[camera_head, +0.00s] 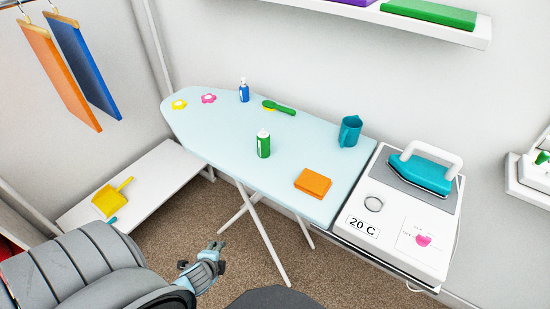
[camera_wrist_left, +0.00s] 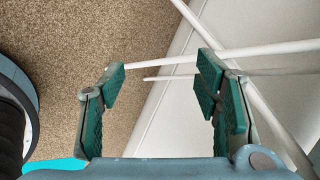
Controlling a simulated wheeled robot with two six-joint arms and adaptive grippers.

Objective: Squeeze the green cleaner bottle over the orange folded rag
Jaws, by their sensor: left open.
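The green cleaner bottle (camera_head: 263,143) has a white cap and stands upright near the middle of the pale blue ironing board (camera_head: 225,148). The orange folded rag (camera_head: 313,183) lies flat on the board, to the right of the bottle and nearer to me. My left gripper (camera_head: 212,252) is low, in front of the board and apart from both. In the left wrist view, the left gripper (camera_wrist_left: 162,78) has its fingers spread wide with nothing between them. My right gripper is not in view.
A teal iron (camera_head: 425,174) rests at the right. A yellow dustpan (camera_head: 109,200) lies on a low white shelf. White board legs (camera_head: 262,235) stand near my gripper.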

